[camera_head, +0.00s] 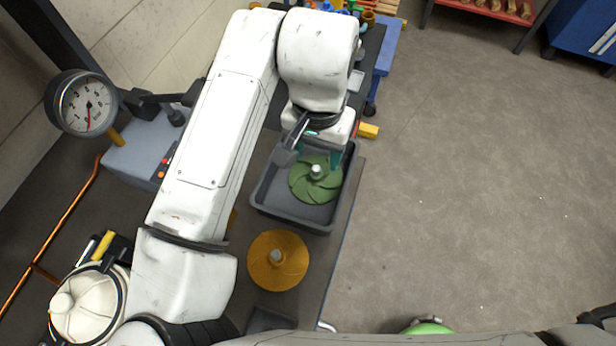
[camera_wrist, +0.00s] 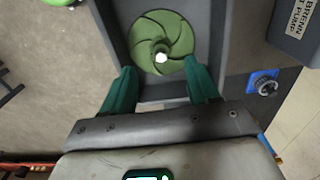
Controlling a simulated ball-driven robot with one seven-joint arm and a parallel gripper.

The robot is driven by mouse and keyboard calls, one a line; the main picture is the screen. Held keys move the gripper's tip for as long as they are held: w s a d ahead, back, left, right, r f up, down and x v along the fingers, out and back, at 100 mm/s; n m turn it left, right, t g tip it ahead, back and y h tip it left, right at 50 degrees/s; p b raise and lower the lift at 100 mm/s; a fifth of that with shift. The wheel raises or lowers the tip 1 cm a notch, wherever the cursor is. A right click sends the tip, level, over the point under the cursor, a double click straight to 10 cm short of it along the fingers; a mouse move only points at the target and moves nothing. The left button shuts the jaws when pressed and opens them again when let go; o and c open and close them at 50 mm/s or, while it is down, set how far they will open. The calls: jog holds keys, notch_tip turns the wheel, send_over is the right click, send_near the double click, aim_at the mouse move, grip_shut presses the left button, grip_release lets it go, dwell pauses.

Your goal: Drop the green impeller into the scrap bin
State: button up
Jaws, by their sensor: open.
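The green impeller (camera_head: 316,181), a finned disc with a pale hub, lies flat inside a grey open-topped bin (camera_head: 262,190) on the bench. It also shows in the wrist view (camera_wrist: 160,30) between and beyond the fingertips. I see no label telling whether this bin is the scrap bin. My gripper (camera_head: 320,158) has teal fingers spread apart and empty, over the far part of the bin. In the wrist view my gripper (camera_wrist: 160,68) shows a clear gap between its fingers, with the impeller apart from both.
An orange impeller (camera_head: 277,260) lies on the bench in front of the bin. A gauge (camera_head: 88,103) and a grey box (camera_head: 140,148) stand at left. A labelled box (camera_wrist: 296,25) is beside the bin. Open floor (camera_head: 480,180) lies right of the bench.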

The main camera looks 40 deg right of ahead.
notch_tip(320, 180, up, 10)
dwell(0.4)
dwell(0.3)
jog(key=w+d+f+n+t+h, duration=0.1)
jog(key=d+f+n+t+h, duration=0.15)
jog(key=d, duration=0.65)
jog(key=w+d+f+n+t+h, duration=0.2)
jog(key=d+f+h, duration=0.15)
jog(key=d, duration=0.65)
jog(key=s+a+f+n+g+y, duration=0.1)
jog(key=s+a+f+n+y, duration=0.1)
jog(key=s+a+f, duration=0.3)
jog(key=s+a+f+n+g+y, duration=0.2)
jog(key=s+a+f, duration=0.4)
jog(key=s+f, duration=0.8)
notch_tip(320, 180, down, 4)
jog(key=shift+r+n+y, duration=0.1)
jog(key=shift+n+y, duration=0.75)
jog(key=shift+y, duration=0.05)
